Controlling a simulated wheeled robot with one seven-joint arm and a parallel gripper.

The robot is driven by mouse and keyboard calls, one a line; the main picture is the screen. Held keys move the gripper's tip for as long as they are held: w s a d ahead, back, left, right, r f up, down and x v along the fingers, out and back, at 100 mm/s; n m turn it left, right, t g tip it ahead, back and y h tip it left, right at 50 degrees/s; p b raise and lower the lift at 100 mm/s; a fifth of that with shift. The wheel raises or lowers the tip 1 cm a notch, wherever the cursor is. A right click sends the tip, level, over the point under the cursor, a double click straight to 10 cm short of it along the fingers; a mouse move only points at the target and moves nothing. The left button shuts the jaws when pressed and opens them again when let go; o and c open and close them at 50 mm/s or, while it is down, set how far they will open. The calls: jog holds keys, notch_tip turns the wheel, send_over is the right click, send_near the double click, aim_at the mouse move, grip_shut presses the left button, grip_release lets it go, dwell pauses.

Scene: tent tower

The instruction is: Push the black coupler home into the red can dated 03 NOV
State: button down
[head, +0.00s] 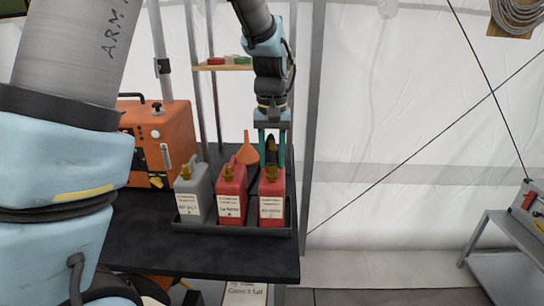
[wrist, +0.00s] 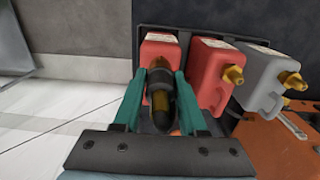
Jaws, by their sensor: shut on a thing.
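My gripper (head: 271,165) points down above the right-hand red can (head: 272,200) and is shut on the black coupler (head: 271,149). In the wrist view the coupler (wrist: 160,118) lies between the green fingers (wrist: 166,76), with a brass part showing along it. The same red can (wrist: 158,52) is just beyond the fingertips. The coupler's lower end is at the can's top; I cannot tell how far it is seated. A second red can (head: 231,195) with a brass neck stands to the left. The cans' label dates are too small to read.
The cans share a dark tray (head: 232,229) on a black table (head: 150,235), with a grey can (head: 193,195) at the left. An orange funnel (head: 247,151) stands close behind. An orange machine (head: 157,135) is at left. Metal poles and a small shelf (head: 223,67) are near my arm.

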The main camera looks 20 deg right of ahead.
aim_at(272, 139)
jog(key=shift+f, duration=0.5)
jog(key=shift+c, duration=1.9)
grip_release()
notch_tip(272, 139, up, 11)
jog(key=b, duration=0.2)
jog(key=shift+b, duration=0.4)
jog(key=shift+f, duration=0.1)
